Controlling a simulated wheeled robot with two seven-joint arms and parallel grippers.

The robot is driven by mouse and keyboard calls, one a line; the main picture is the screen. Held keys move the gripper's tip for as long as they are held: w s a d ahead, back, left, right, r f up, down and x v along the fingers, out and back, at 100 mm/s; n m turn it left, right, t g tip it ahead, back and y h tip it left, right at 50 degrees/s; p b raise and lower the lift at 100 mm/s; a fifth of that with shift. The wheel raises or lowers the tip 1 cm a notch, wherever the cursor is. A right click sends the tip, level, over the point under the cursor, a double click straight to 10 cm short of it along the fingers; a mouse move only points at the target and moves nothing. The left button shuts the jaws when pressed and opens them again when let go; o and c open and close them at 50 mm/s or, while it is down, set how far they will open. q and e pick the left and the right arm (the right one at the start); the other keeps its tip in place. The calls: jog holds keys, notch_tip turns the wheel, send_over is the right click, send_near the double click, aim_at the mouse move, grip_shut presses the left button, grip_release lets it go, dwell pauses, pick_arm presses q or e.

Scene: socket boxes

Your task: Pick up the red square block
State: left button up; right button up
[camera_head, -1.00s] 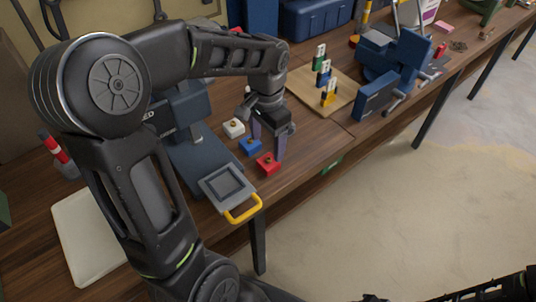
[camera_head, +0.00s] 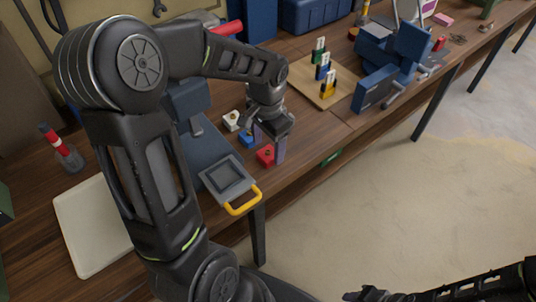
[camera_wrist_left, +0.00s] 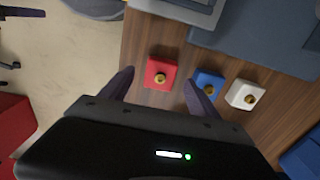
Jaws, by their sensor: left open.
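In the left wrist view the red block (camera_wrist_left: 160,74) lies just beyond and between the fingertips. My left gripper (camera_head: 268,146) is open and points down over it, one finger on each side as seen there. The fingers also show in the left wrist view (camera_wrist_left: 158,85), with nothing held between them. My right arm (camera_head: 450,290) shows only in part at the bottom right; its fingers are not clear.
A blue block (camera_wrist_left: 208,84) and a white block (camera_wrist_left: 244,95) stand beside the red one, the blue close to a finger. A grey-topped device with a yellow handle (camera_head: 244,204) stands nearby. A wooden board (camera_head: 312,88) holds several upright coloured pieces.

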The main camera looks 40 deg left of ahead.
aim_at(268, 151)
pick_arm(q)
notch_tip(268, 151, down, 3)
jog(key=shift+w+f, duration=0.1)
dwell(0.6)
jog(key=c, duration=1.5)
jog(key=shift+c, duration=0.2)
notch_tip(268, 151, up, 10)
jog(key=shift+r+b, duration=0.1)
jog(key=shift+b, duration=0.2)
